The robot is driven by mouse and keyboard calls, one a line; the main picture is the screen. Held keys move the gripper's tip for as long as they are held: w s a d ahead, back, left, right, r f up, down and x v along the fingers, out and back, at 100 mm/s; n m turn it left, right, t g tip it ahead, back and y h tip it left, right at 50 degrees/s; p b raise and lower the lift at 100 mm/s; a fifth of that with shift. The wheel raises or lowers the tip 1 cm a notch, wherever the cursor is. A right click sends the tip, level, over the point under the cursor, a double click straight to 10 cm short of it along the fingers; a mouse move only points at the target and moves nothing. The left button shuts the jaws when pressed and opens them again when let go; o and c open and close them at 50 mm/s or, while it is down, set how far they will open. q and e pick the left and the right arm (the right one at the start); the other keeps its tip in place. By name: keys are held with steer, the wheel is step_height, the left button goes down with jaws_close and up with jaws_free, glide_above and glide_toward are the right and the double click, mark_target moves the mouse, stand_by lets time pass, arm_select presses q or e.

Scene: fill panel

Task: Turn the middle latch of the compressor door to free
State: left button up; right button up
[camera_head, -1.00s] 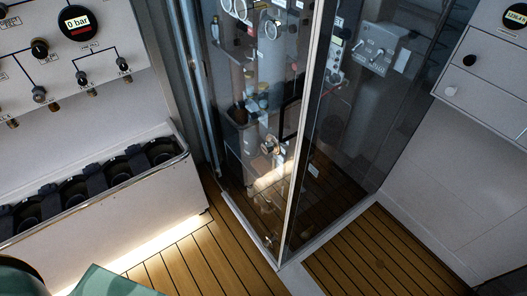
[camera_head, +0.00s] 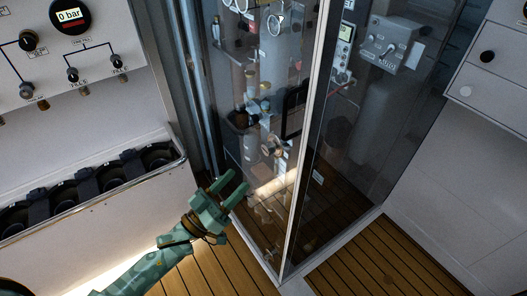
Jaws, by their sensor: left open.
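The compressor door is a tall glazed panel (camera_head: 262,215) with a pale upright corner post (camera_head: 305,130). Pipes and machinery show through the glass. I cannot pick out the middle latch for certain. My left gripper (camera_head: 232,184), green, comes up from the lower left. Its two fingers are apart with nothing between them, and they show in front of the lower left part of the door. Whether they touch the glass I cannot tell. My right gripper is out of view.
A fill panel with a gauge reading 0 bar (camera_head: 69,16) and knobs is at the upper left. Below it stands a rack (camera_head: 100,205) with several dark round holders. Wooden floor (camera_head: 350,262) lies clear at the front. A white cabinet (camera_head: 492,70) is at the right.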

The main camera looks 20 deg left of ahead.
mark_target(265, 151)
arm_select(q)
steer(key=x, duration=1.1)
steer(key=shift+f, duration=0.1)
steer(key=c, duration=1)
